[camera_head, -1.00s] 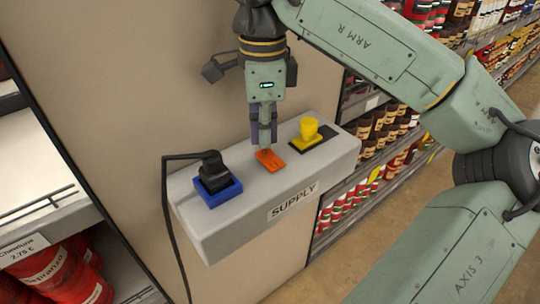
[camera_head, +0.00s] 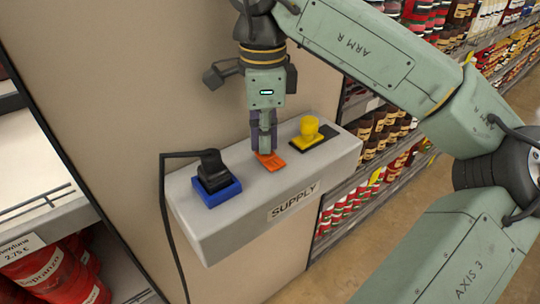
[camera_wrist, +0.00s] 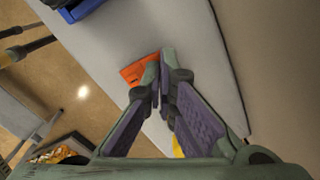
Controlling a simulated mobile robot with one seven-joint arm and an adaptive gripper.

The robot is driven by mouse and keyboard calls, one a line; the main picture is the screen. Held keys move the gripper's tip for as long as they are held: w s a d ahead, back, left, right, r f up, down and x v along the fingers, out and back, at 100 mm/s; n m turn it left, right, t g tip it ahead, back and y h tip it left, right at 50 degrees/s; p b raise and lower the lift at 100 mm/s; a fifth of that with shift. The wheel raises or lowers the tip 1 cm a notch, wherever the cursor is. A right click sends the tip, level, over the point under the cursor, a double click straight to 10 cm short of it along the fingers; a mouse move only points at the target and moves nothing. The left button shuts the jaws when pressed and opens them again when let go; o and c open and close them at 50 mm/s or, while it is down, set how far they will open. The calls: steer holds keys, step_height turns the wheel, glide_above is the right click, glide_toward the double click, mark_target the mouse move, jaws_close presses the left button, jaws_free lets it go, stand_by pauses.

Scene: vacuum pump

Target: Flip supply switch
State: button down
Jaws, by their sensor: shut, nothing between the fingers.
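The supply box (camera_head: 225,235) is a grey ledge on a beige wall panel, with a "SUPPLY" label (camera_head: 293,200) on its front. The orange switch (camera_head: 270,161) lies on its top, between a blue socket and a yellow knob. My gripper (camera_head: 264,151) points down with its fingers shut and empty, at the back edge of the orange switch. In the wrist view my fingertips (camera_wrist: 160,56) overlap the edge of the orange switch (camera_wrist: 138,71). I cannot tell whether they touch it.
A black plug with a cable (camera_head: 213,172) sits in the blue socket (camera_head: 218,193) at the left. Store shelves (camera_head: 400,140) are on both sides of the panel.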

steer(key=shift+f, duration=0.25)
steer(key=shift+r, duration=0.15)
steer(key=shift+r+p, duration=2.6)
steer(key=shift+r, duration=0.8)
